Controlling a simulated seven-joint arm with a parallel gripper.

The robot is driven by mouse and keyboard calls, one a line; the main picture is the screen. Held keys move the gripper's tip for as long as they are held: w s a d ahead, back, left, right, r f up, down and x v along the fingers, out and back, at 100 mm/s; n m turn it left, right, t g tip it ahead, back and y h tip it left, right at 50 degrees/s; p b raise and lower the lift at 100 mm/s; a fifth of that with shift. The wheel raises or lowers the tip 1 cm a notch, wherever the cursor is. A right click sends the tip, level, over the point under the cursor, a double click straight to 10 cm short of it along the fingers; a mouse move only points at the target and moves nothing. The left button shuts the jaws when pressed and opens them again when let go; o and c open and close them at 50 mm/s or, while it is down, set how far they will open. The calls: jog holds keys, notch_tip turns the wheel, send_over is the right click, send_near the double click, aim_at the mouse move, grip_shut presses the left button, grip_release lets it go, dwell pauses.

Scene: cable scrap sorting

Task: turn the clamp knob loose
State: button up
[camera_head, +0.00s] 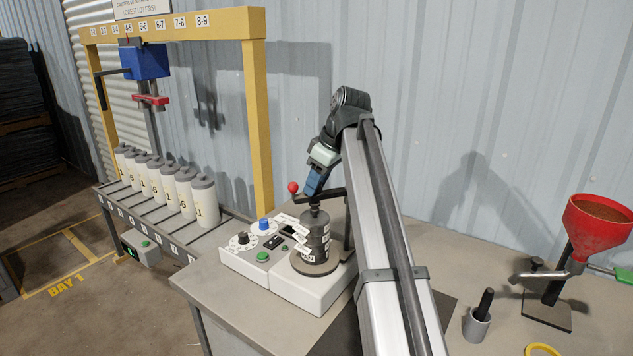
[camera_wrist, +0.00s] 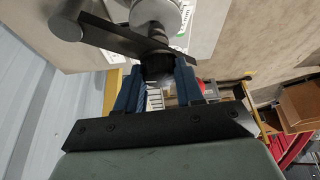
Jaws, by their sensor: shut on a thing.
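My gripper (camera_head: 316,188) reaches down from the upper right, its blue fingers at the top of a dark cylindrical stack (camera_head: 314,238). In the wrist view the two blue fingers (camera_wrist: 159,78) are shut around the dark clamp knob (camera_wrist: 157,66), one on each side. In the head view the knob is mostly hidden by the fingers. A black clamp bar (camera_wrist: 122,38) crosses just beyond the knob in the wrist view. The stack stands upright on a round plate on a white machine (camera_head: 308,291). I cannot tell how far the knob is turned.
A red ball-ended lever (camera_head: 293,187) is close left of my fingers. The machine's panel has a blue knob (camera_head: 263,224) and a green button (camera_head: 262,257). White bottles (camera_head: 185,194) stand in a row at left. A red funnel (camera_head: 597,228) and grey cup (camera_head: 476,325) are at right.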

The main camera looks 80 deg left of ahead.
jog(key=shift+a+n+h, duration=0.1)
jog(key=shift+n+h, duration=0.2)
jog(key=shift+n, duration=0.6)
jog(key=o, duration=0.8)
jog(key=shift+r, duration=0.1)
jog(key=v, duration=1.3)
jog(key=shift+w+r, duration=0.3)
jog(key=shift+w, duration=0.05)
